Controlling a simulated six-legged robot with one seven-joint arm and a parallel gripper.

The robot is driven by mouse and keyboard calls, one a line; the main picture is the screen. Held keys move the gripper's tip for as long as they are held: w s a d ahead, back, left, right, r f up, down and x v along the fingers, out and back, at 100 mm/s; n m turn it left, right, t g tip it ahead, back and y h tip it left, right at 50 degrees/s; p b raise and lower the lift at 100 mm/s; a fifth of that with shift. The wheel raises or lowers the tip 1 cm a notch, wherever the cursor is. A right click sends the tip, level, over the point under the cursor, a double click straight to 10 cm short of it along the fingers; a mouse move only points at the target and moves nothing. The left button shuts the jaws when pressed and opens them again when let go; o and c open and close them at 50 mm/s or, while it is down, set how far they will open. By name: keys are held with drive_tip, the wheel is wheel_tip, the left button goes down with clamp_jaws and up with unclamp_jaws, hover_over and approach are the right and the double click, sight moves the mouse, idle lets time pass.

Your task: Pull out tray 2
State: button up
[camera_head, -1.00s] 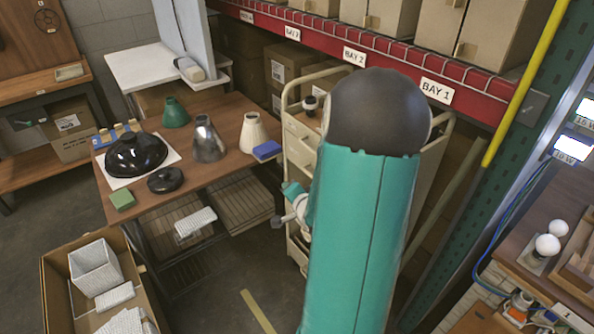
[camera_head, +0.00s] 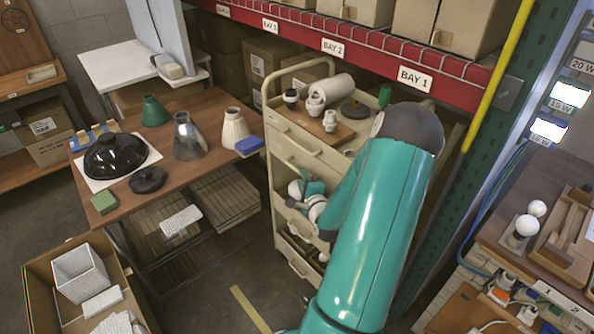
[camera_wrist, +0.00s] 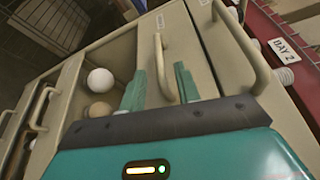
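A beige cart (camera_head: 283,185) with stacked trays, each with a bar handle, stands right of the brown table in the head view. In the wrist view, my gripper (camera_wrist: 160,70) is open at the cart front. Its two teal fingers lie on either side of a tray's bar handle (camera_wrist: 160,58), apart from each other. Contact with the handle cannot be told. Beside that tray front is an opening with a white ball (camera_wrist: 100,80) and a tan ball (camera_wrist: 98,110). The tray labels are too small to read. My arm hides part of the cart in the head view.
White parts and a wooden board (camera_head: 318,126) are on the cart top. The brown table (camera_head: 165,182) holds lampshades at left. A cardboard box (camera_head: 45,270) is at front left. Red shelving (camera_head: 465,87) is behind, and a bench with bulbs is at right.

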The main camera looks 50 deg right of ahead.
sight(297, 170)
drive_tip(key=x, duration=0.6)
clamp_jaws()
